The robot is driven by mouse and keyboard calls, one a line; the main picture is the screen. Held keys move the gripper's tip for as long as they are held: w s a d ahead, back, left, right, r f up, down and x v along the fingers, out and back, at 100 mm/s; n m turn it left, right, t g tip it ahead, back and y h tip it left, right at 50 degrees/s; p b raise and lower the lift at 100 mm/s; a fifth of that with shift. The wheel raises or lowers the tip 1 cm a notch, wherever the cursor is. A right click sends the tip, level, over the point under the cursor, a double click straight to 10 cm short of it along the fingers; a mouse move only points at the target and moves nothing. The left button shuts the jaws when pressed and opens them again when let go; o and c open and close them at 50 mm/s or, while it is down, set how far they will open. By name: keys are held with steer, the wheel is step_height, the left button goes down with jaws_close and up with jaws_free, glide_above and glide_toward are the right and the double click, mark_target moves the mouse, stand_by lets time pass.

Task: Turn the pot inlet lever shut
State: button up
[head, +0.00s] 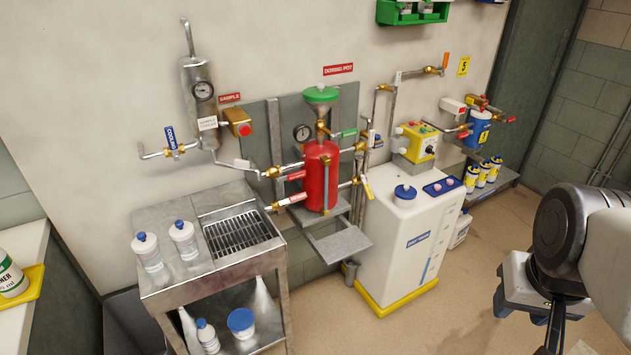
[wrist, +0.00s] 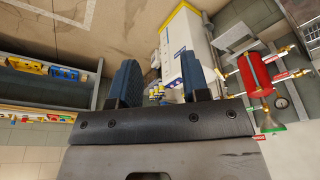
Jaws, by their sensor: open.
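The red dosing pot (head: 321,178) stands on a bracket at the wall, with a green funnel on top. Several valve levers sit around it: a red-handled upper left one (head: 294,175), a red-handled lower left one (head: 290,200), a green one (head: 349,133) at upper right and a yellow one (head: 367,188) at lower right. I cannot read which is the inlet. The pot also shows at the right of the wrist view (wrist: 255,74), sideways. My gripper (wrist: 158,62) is open and empty, far from the pot; in the head view it is at lower right, partly cut off.
A white tank (head: 405,245) with a yellow base stands right of the pot. A steel sink cart (head: 170,285) with bottles is at left front. A sample cooler (head: 198,95) and pipes are on the wall. Open floor lies between my arm and the tank.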

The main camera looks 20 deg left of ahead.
steer(key=shift+o, duration=0.7)
